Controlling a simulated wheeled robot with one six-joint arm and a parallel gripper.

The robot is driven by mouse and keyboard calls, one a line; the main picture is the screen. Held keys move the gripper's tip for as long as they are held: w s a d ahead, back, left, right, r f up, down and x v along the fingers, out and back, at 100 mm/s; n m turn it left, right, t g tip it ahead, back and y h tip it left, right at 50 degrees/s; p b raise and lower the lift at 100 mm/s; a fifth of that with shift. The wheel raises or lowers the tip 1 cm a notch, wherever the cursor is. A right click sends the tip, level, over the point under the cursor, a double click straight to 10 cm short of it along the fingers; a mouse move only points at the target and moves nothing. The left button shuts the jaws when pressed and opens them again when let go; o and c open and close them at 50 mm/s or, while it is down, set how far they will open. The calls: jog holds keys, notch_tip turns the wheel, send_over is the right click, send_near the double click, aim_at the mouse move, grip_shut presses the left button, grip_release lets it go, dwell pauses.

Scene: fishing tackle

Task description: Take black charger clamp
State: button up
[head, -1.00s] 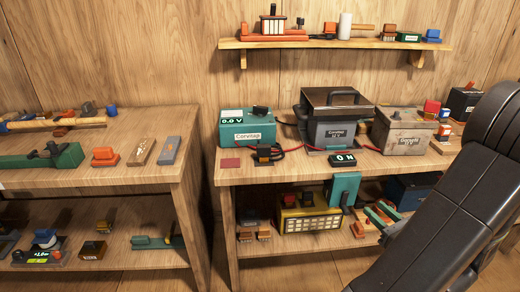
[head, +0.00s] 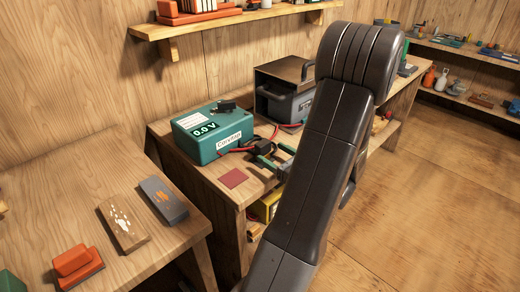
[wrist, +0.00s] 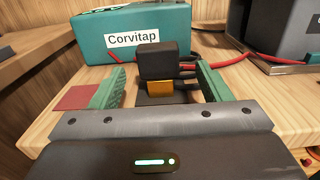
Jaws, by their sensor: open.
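The black charger clamp (wrist: 158,62), a black block with an orange part on its front, lies on the wooden bench in front of the teal Corvitap box (wrist: 100,40). In the head view the clamp (head: 262,146) is partly hidden by my gripper and arm. My gripper (wrist: 160,72) is open, its two green fingers standing left and right of the clamp with gaps on both sides. The fingers do not appear to touch it. In the head view my gripper (head: 276,158) is low over the bench and mostly hidden by my arm.
The Corvitap box (head: 212,132) stands close behind the clamp, with red cables (wrist: 212,64) beside it. A dark red square (head: 233,178) lies flat to the left. A grey and black unit (head: 285,95) stands farther back. Another bench (head: 60,195) is at the left.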

aim_at(259, 144)
jog(key=shift+x, duration=0.95)
jog(key=x, duration=0.5)
jog(key=shift+a+r, duration=0.1)
